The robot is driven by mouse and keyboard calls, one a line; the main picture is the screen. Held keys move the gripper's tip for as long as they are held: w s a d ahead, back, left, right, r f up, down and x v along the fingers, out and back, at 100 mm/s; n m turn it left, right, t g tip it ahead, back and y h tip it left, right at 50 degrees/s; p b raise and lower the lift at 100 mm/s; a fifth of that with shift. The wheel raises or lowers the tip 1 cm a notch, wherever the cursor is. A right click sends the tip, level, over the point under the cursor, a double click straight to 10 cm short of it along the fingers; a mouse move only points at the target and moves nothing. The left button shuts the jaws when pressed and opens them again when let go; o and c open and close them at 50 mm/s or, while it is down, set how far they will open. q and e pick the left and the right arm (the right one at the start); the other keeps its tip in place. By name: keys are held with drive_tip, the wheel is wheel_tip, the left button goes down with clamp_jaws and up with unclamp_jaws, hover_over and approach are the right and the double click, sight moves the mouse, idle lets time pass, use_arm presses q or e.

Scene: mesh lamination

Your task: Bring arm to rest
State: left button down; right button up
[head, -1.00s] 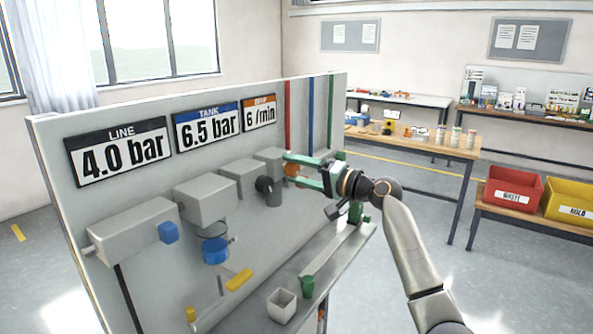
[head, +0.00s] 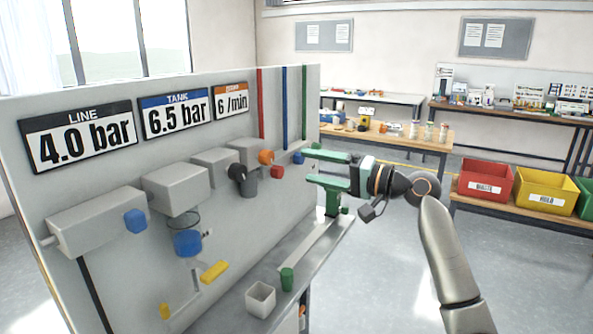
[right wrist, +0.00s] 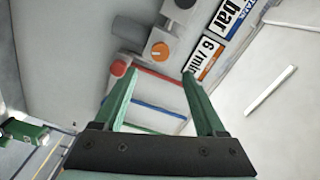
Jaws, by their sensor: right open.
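My right gripper (head: 318,166) is at the right end of the grey panel (head: 100,185), its green fingers apart with nothing between them. In the right wrist view the open fingers (right wrist: 160,75) point toward the panel. My left gripper is not in view.
Blue and yellow handles stick out of the panel. Red and yellow bins (head: 484,188) stand on a bench at right. The floor between is clear.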

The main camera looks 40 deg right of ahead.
drive_tip(key=shift+s+d, duration=0.15)
drive_tip(key=shift+s, duration=0.3)
drive_tip(key=s+a+f+n+g+h, duration=0.1)
drive_tip(key=a+f+g, duration=0.15)
drive_tip(key=f, duration=0.95)
drive_tip(key=s+a+f+n+g+h, duration=0.15)
drive_tip(key=a+f, duration=0.25)
drive_tip(key=f, duration=0.8)
drive_tip(key=s+a+f+n+g+h, duration=0.1)
drive_tip(key=a+f+n+h, duration=0.15)
drive_tip(key=f, duration=0.95)
drive_tip(key=s+a+f+n+g, duration=0.1)
drive_tip(key=s+a+f+n, duration=0.2)
drive_tip(key=s+a+f, duration=0.4)
drive_tip(key=s+a+f+n+g, duration=0.1)
drive_tip(key=s+a+f+n, duration=0.2)
drive_tip(key=s+a+f, duration=0.4)
drive_tip(key=s+a, duration=0.4)
drive_tip(key=s, duration=0.2)
drive_tip(key=shift+s+f+n+y, duration=0.2)
drive_tip(key=shift+n+y, duration=0.1)
drive_tip(key=shift+n, duration=0.1)
